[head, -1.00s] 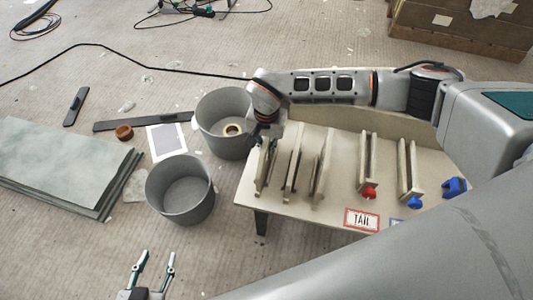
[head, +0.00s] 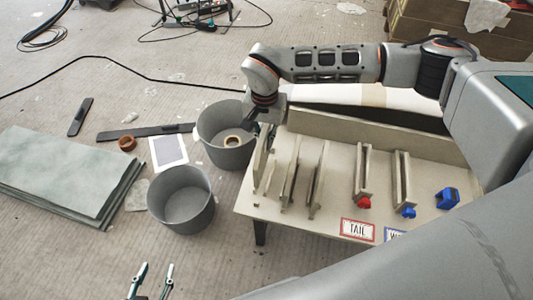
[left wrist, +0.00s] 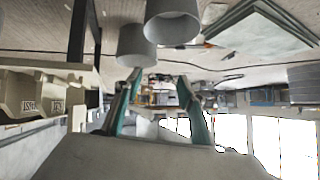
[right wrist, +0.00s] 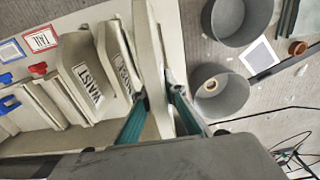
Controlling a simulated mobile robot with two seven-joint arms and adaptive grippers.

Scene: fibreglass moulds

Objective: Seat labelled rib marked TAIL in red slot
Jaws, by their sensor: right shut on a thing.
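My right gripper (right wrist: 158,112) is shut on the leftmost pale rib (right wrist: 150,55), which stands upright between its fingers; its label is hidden. In the head view this rib (head: 262,150) is at the table's left end. Two more ribs stand beside it, a middle rib (head: 291,172) and a right rib (head: 315,180). In the right wrist view one reads WAIST (right wrist: 90,95); the other's label (right wrist: 125,72) is hard to read. The red slot (head: 362,175) has a red knob and shows no rib, behind the TAIL card (head: 357,230). My left gripper (head: 150,283) is open and empty.
A blue-knobbed slot (head: 402,182) and a blue block (head: 447,198) stand right of the red slot. A raised board (head: 370,130) runs along the table's back. Two grey bins (head: 181,205) and (head: 224,145) stand on the floor left of the table.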

